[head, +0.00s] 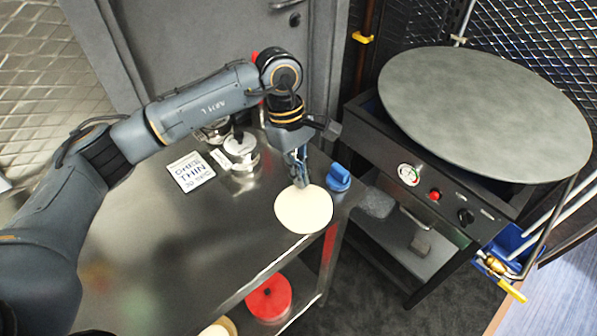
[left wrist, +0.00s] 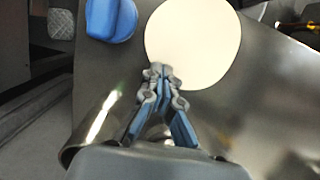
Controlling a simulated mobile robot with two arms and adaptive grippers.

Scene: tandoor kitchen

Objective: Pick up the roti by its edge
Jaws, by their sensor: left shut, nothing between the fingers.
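The roti (head: 304,210) is a pale, flat disc lying on the steel table (head: 150,235) near its right edge. It also shows in the left wrist view (left wrist: 195,40), where its lower left edge meets my fingertips. My left gripper (head: 301,184) points down at the roti's far edge in the head view. Its fingertips (left wrist: 161,72) are closed together with nothing between them, over or at the roti's rim. I cannot tell if they touch it. My right gripper is not in view.
A blue knob-like object (head: 339,177) sits close to the roti's right. Steel pots (head: 240,151) and a printed card (head: 191,172) stand left of the gripper. A large round griddle (head: 485,112) on a black stand is at right. A red lid (head: 269,298) lies on the lower shelf.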

